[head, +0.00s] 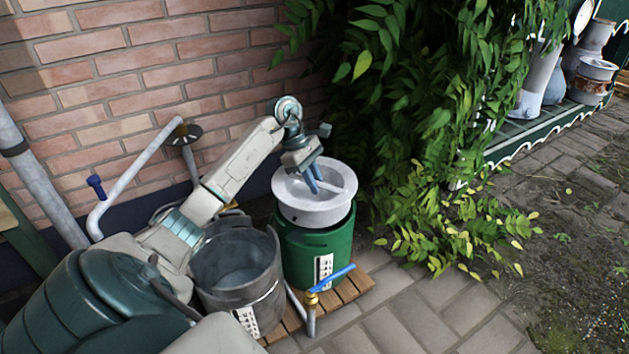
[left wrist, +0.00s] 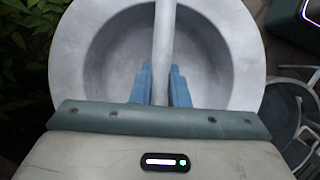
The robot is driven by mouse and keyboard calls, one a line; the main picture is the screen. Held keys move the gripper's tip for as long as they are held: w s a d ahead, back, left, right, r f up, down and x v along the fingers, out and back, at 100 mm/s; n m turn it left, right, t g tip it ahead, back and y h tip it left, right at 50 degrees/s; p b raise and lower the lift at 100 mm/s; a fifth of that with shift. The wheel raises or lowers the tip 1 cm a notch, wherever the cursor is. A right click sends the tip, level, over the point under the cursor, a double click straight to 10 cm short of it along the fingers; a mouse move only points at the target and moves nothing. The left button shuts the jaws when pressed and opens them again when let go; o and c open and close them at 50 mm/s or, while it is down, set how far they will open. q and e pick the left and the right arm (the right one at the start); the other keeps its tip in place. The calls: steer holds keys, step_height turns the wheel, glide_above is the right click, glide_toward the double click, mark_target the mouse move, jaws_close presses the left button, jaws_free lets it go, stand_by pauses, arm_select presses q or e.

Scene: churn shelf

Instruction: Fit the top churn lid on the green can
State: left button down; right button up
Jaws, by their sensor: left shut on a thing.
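The green can (head: 318,252) stands on a wooden slatted pallet, upright, with a white label on its front. The pale grey churn lid (head: 293,201) is a round dish with a bar across its hollow. It sits over the mouth of the green can and hides the can's rim; I cannot tell whether it is fully seated. My left gripper (head: 312,186) is shut on the lid's bar from above. In the left wrist view the blue fingers (left wrist: 166,85) are on either side of the bar of the lid (left wrist: 105,52). My right gripper is not in view.
A grey metal bucket (head: 238,268) stands left of the green can, close to it. A tap with a blue handle (head: 332,278) rises in front of the can. Leafy branches (head: 420,120) hang close on the right. A brick wall is behind, and paving is clear at the front right.

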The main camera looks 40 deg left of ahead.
mark_target(314, 197)
arm_select(q)
steer(key=shift+f, duration=0.1)
stand_by(0.3)
steer(key=shift+f+b, duration=0.35)
steer(key=shift+b, duration=0.05)
steer(key=shift+f, duration=0.4)
steer(key=shift+f+b, duration=0.35)
steer(key=shift+b, duration=0.15)
steer(key=shift+f+b, duration=0.5)
steer(key=shift+f, duration=0.25)
steer(key=shift+f, duration=0.35)
steer(key=shift+f+b, duration=0.3)
steer(key=shift+b, duration=0.2)
steer(key=shift+d+f+b, duration=0.15)
steer(key=shift+f+b, duration=0.15)
steer(key=shift+f, duration=0.1)
